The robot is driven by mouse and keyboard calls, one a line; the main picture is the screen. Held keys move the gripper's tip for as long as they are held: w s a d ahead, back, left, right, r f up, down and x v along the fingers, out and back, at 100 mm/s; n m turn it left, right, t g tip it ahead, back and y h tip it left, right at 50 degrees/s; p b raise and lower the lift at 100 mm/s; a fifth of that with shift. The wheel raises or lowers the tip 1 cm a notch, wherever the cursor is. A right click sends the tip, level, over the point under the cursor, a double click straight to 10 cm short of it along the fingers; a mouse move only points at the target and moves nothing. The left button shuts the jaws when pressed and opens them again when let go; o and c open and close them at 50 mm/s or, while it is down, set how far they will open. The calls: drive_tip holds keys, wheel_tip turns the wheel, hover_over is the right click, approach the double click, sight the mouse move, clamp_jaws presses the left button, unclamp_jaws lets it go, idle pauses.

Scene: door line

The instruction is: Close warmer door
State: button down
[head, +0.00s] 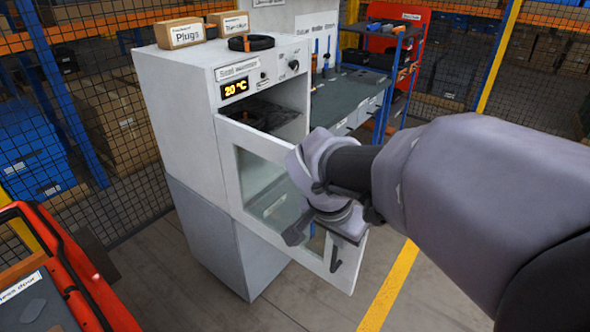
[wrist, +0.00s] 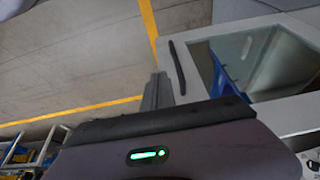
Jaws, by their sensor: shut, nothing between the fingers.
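The warmer (head: 190,130) is a tall white and grey cabinet with a lit 20 °C display. Its door (head: 229,178) stands open, with its outer face and glass window showing. The dark cavity (head: 290,122) shows above the door. A black bar handle (head: 335,253) sits near the door's free edge. In the wrist view the door (wrist: 197,68) lies on the right, with its handle (wrist: 178,67) close beside the fingers. My gripper (wrist: 157,90) is shut and empty, at the door's outer side. Whether it touches the door is unclear. My arm hides part of the door.
Boxes (head: 180,34) and a black coil (head: 250,43) rest on the warmer. A workbench (head: 350,95) stands behind it. A red cart (head: 75,270) is at the lower left. Open floor with a yellow line (head: 388,290) lies before the door.

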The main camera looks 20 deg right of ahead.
drive_tip(key=w+d+f+b, duration=0.4)
drive_tip(key=d+f, duration=0.3)
drive_tip(key=f, duration=0.2)
drive_tip(key=shift+w+f+b, duration=0.3)
drive_tip(key=shift+w+b, duration=0.1)
drive_tip(key=shift+w, duration=0.25)
